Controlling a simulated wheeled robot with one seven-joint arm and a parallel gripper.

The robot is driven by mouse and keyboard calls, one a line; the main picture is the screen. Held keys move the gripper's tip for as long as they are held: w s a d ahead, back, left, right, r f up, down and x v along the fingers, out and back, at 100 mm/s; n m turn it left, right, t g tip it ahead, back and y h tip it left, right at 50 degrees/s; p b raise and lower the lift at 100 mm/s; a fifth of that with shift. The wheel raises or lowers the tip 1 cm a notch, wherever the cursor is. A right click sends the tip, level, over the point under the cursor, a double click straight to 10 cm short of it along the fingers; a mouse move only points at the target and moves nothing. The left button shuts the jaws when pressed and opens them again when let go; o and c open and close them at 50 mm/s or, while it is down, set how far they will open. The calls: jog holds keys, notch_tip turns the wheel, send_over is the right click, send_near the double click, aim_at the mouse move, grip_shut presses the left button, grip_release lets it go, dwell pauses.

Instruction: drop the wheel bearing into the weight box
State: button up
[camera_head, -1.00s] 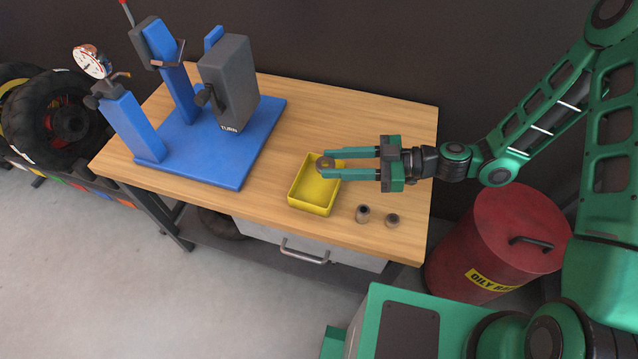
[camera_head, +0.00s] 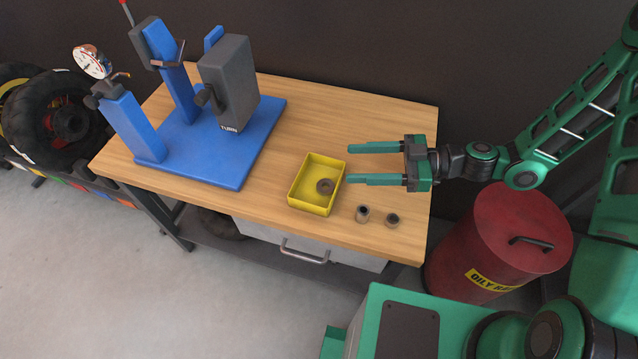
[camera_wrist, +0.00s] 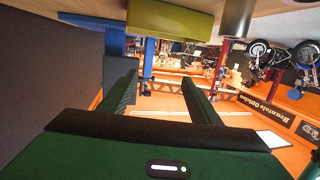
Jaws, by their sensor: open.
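The wheel bearing (camera_head: 325,186), a small brown-grey ring, lies inside the yellow weight box (camera_head: 297,192), towards its front right part. The box stands on the wooden bench. My gripper (camera_head: 348,164) is open and empty, with its fingertips just to the right of the box in the head view. In the wrist view my gripper (camera_wrist: 158,82) also shows open with nothing between its fingers. The outside of the yellow box (camera_wrist: 170,19) shows there at the top, and the bearing is hidden.
Two small grey-brown cylinders (camera_head: 362,214) and (camera_head: 392,220) stand right of the box on the bench (camera_head: 350,115). A blue wheel-balancing stand (camera_head: 215,165) fills the left of the bench. A red drum (camera_head: 500,240) stands at the right.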

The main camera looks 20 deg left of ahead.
jog(key=v, duration=0.5)
jog(key=shift+d, duration=0.15)
jog(key=s+d+r+m+t+h, duration=0.15)
jog(key=d+m+h, duration=0.4)
jog(key=d, duration=0.65)
jog(key=s+d+r+m+h, duration=0.1)
jog(key=s+d+m+h, duration=0.35)
jog(key=d, duration=0.75)
jog(key=s+d+r+m+t+h, duration=0.1)
jog(key=s+d+r+m+h, duration=0.4)
jog(key=s+d+r+m, duration=0.7)
jog(key=d+m, duration=0.2)
jog(key=m, duration=0.2)
jog(key=shift+s+d+h, duration=0.2)
jog(key=shift+d+h, duration=0.2)
